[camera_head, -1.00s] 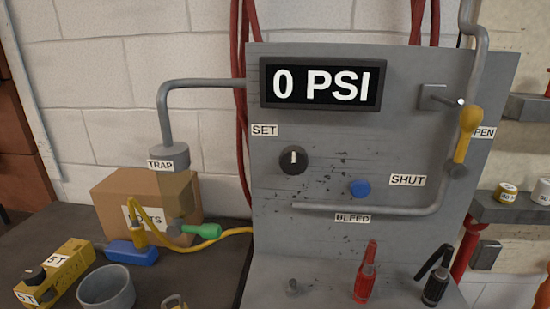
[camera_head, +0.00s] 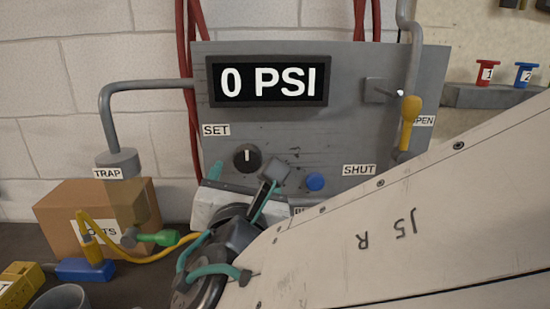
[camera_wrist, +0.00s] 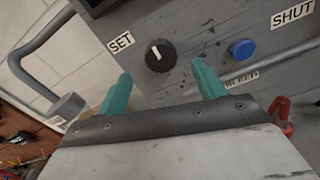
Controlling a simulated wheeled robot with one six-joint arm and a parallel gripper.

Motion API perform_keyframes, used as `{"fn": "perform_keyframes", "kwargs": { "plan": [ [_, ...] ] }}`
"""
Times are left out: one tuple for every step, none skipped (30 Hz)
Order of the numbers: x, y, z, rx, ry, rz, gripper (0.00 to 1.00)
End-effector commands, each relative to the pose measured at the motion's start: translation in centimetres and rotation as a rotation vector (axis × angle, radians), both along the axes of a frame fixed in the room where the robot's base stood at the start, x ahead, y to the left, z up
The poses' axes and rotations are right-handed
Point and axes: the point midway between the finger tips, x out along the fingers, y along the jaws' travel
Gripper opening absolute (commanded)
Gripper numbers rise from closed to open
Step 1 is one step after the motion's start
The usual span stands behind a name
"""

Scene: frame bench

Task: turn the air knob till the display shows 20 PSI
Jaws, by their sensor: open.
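The display (camera_head: 268,81) at the top of the grey panel reads 0 PSI. The air knob (camera_head: 247,158) is round and black, with a white pointer mark standing upright, beside the SET label. It also shows in the wrist view (camera_wrist: 160,55), with its mark slightly tilted. My gripper (camera_head: 243,175) has teal fingers and is in front of the panel, just below the knob. In the wrist view the two teal fingers (camera_wrist: 160,83) are spread apart with nothing between them. The knob lies beyond the tips, roughly centred between them, and is not touched.
A blue button (camera_head: 315,182) sits right of the knob. My arm covers the lower right.

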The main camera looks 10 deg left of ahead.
Motion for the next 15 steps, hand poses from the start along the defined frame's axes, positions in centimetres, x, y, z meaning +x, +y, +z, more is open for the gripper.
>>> {"fn": "perform_keyframes", "kwargs": {
  "plan": [
    [0.4,0.2,0.0,-0.004,-0.002,0.002,0.69],
    [0.8,0.3,0.0,-0.003,-0.003,0.0,0.69],
    [1.4,0.4,0.0,-0.002,-0.003,-0.002,0.69],
    [1.9,0.4,0.0,-0.003,-0.002,-0.001,0.69],
    [2.4,0.5,0.0,-0.003,-0.002,-0.002,0.69],
    [3.1,0.7,0.0,-0.003,-0.002,-0.003,0.69],
    [3.6,0.8,0.0,-0.003,-0.002,-0.003,0.69],
    [4.1,0.9,0.0,-0.002,-0.002,-0.003,0.69],
    [4.7,1.0,0.0,-0.001,-0.001,-0.003,0.69],
    [5.1,1.1,0.0,-0.001,-0.001,-0.003,0.69],
    [5.6,1.2,0.0,-0.001,-0.001,-0.003,0.69],
    [6.0,1.4,0.0,-0.001,-0.001,-0.002,0.69],
    [6.3,1.4,0.0,0.0,0.0,-0.002,0.69],
    [6.5,1.5,0.0,0.0,0.0,-0.003,0.69],
    [6.8,1.5,0.0,-0.001,-0.002,-0.002,0.69]
  ]
}}
